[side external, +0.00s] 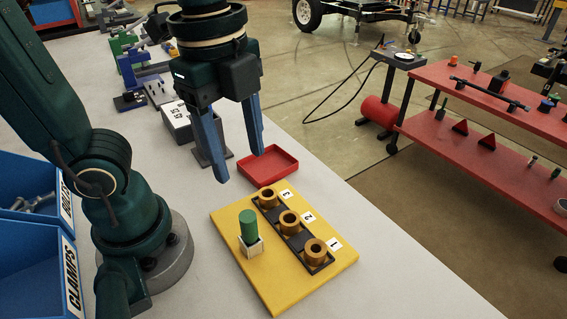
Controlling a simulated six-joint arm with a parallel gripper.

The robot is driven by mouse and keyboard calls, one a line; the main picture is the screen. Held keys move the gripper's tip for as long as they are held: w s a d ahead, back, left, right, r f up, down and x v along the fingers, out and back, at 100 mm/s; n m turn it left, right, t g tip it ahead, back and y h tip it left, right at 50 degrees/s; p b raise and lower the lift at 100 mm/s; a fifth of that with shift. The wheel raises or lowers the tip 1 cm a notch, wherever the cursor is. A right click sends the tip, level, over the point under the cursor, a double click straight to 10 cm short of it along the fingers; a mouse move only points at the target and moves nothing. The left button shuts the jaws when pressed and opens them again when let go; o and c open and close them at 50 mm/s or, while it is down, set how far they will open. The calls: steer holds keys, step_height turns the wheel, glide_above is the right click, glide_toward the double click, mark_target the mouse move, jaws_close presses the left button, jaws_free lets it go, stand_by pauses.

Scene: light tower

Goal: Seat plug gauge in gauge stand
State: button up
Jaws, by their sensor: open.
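The plug gauge (248,226) shows as a green cylinder, upright and standing over a small pale square block, which looks like the gauge stand (252,248). Its lower end is hidden, and I cannot tell how deep it sits in the block. Both are on the left part of a yellow board (284,290). My gripper (240,167) has two blue fingers pointing down, spread apart with nothing between them. It hangs above and behind the gauge in this view, clear of it.
Brass rings (289,222) stand on a black strip marked 1, 2 and 3 on the board. A red tray (270,165) lies behind it. Blue bins (30,247) are at the left. A grey box (177,122) and fixtures stand farther back. The table is clear in front right.

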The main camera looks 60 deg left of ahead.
steer(key=a+f+n+t, duration=0.1)
steer(key=n, duration=0.4)
steer(key=a+f+n+t, duration=0.1)
steer(key=n+t, duration=0.1)
steer(key=n, duration=0.3)
steer(key=a+n+t, duration=0.1)
steer(key=a+n, duration=0.1)
steer(key=n, duration=0.3)
steer(key=shift+w+f+t, duration=0.3)
steer(key=shift+w+f, duration=0.1)
